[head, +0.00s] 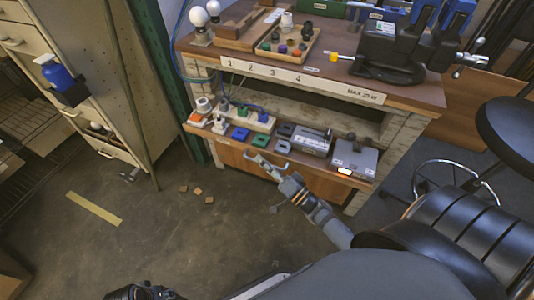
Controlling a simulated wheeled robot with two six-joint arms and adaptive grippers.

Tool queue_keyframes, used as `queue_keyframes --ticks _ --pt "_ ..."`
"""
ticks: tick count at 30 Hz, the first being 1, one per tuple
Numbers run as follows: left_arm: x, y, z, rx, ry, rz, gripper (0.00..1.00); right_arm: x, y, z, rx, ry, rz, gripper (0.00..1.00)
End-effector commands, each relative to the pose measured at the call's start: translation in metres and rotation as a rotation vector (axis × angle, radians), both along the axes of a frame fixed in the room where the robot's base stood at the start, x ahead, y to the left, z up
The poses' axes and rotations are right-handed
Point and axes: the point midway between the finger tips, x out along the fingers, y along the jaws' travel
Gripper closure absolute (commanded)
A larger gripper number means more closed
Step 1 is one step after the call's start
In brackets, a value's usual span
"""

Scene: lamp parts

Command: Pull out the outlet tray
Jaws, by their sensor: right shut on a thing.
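The outlet tray (222,137) is a shelf with an orange front edge below the worktop of the wooden bench. It carries lamp sockets, green and blue blocks and grey boxes. My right gripper (268,166) reaches up from the lower right to the tray's front and is shut on its handle, whose exact shape is partly hidden by the fingers. A dark part of what looks like my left gripper (142,292) shows at the bottom edge; its fingers cannot be made out.
The bench top (290,72) holds bulbs, a wooden parts tray (288,46) and a black vise-like device (390,50). A black stool (510,130) stands at the right. A cabinet (85,60) stands at the left.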

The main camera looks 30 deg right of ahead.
Motion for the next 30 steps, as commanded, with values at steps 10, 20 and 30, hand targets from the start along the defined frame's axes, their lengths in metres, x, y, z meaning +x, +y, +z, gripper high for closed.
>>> queue_keyframes --ticks 10,20,30 --pt "0.000 0.001 -0.005 0.002 -0.002 0.001 0.60 -0.002 0.001 -0.001 -0.002 0.003 -0.001 1.00" --pt "0.000 0.001 -0.004 0.001 -0.001 0.001 0.60 -0.001 0.001 -0.001 0.000 0.002 -0.001 0.80" --pt "0.000 0.001 -0.004 0.002 -0.001 0.001 0.60 -0.037 -0.013 -0.011 -0.002 0.007 0.001 0.80"
